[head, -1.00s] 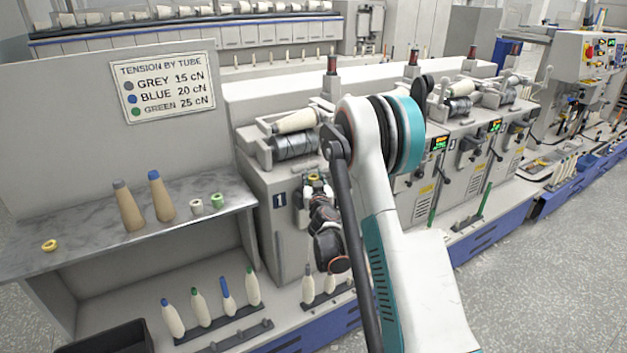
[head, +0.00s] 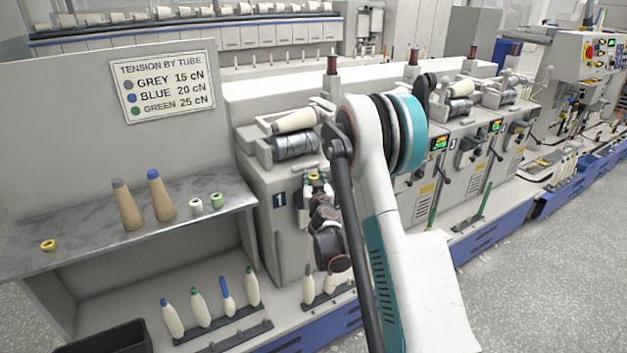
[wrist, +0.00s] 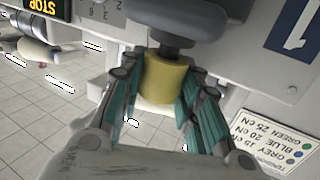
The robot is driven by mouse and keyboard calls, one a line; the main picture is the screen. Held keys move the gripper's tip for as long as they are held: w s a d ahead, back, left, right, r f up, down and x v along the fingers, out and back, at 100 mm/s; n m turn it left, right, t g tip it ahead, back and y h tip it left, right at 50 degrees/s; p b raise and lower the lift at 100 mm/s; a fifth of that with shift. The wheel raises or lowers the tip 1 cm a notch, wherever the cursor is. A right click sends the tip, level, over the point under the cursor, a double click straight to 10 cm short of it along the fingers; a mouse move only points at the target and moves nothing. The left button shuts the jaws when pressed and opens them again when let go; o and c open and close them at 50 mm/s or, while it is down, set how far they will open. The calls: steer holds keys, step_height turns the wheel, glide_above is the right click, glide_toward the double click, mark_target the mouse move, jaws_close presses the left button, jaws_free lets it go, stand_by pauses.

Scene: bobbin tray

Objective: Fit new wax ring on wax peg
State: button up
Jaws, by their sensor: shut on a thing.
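My gripper (wrist: 160,100) is shut on a yellow wax ring (wrist: 167,77), with teal-padded fingers on either side of it. The ring also shows as a small yellow spot in the head view (head: 314,177), at the front of winding unit 1. In the wrist view a dark grey rounded part (wrist: 165,30) sits right against one end of the ring. A pale part shows at the ring's other end. I cannot tell whether the ring is around the peg; the peg itself is not clearly seen. Another, flatter yellow ring (head: 48,245) lies on the shelf.
The grey shelf (head: 90,250) holds two tan cones (head: 128,205) and two small rings or spools, one white (head: 196,206) and one green (head: 217,201). Several bobbins (head: 198,308) stand in the tray below. A dark bin (head: 110,338) is at the lower left.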

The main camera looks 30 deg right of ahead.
steer(key=shift+f+b, duration=0.6)
stand_by(0.5)
steer(key=o, duration=0.6)
steer(key=shift+s, duration=0.15)
